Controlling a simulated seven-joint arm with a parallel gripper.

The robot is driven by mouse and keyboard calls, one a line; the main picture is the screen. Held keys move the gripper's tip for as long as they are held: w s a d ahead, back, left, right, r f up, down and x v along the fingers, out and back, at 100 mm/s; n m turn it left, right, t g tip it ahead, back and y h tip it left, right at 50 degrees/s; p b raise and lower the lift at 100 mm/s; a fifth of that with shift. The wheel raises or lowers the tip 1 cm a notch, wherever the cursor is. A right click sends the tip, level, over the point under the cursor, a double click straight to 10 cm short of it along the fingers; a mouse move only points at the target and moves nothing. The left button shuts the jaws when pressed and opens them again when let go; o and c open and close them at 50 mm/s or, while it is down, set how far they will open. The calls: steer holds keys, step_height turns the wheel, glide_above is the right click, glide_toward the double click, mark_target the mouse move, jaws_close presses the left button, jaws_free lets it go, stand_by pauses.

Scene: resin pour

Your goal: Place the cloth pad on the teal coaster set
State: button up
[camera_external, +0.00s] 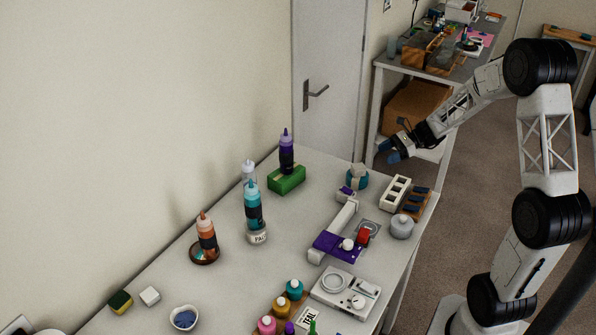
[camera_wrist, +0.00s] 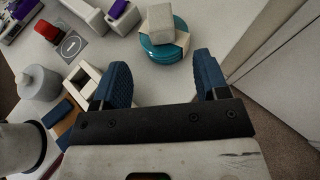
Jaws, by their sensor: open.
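The teal coaster set (camera_external: 357,181) is a round stack near the far right part of the table. A pale beige-grey pad (camera_external: 358,169), which looks like the cloth pad, rests on top of it, over a cream layer. In the wrist view the pad (camera_wrist: 160,22) lies on the teal stack (camera_wrist: 160,52), just beyond my fingertips. My gripper (camera_external: 393,152) is above and to the right of the stack in the external view, apart from it. Its blue fingers (camera_wrist: 162,72) are spread open with nothing between them.
A white slotted rack (camera_external: 395,192), a grey jar (camera_external: 402,227) and a purple-and-white device (camera_external: 338,242) stand nearby. Bottles (camera_external: 252,207) and a green block (camera_external: 287,180) stand farther left. A small white block (camera_external: 150,296) lies beside a sponge (camera_external: 121,302).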

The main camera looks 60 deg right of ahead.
stand_by(0.3)
steer(key=s+a+r+n+g+h, duration=0.1)
steer(key=s+a+r+n+g, duration=0.2)
steer(key=a, duration=0.5)
steer(key=s+a+r+n+g+h, duration=0.1)
steer(key=a+r+n+g, duration=0.1)
steer(key=a+n, duration=0.45)
steer(key=s+a+r+n+g+h, duration=0.1)
steer(key=s+a+r+n+g, duration=0.15)
steer(key=a, duration=0.65)
steer(key=s+a+r+n+h, duration=0.2)
steer(key=s+a+n+h, duration=0.1)
steer(key=s+a+n, duration=0.3)
steer(key=s+a+r+n+h, duration=0.3)
steer(key=s+a+n, duration=0.3)
steer(key=s+n, duration=0.2)
steer(key=shift+s+a+r+n+h, duration=0.15)
steer(key=shift+s+a+n+h, duration=0.1)
steer(key=shift+s+n+h, duration=0.25)
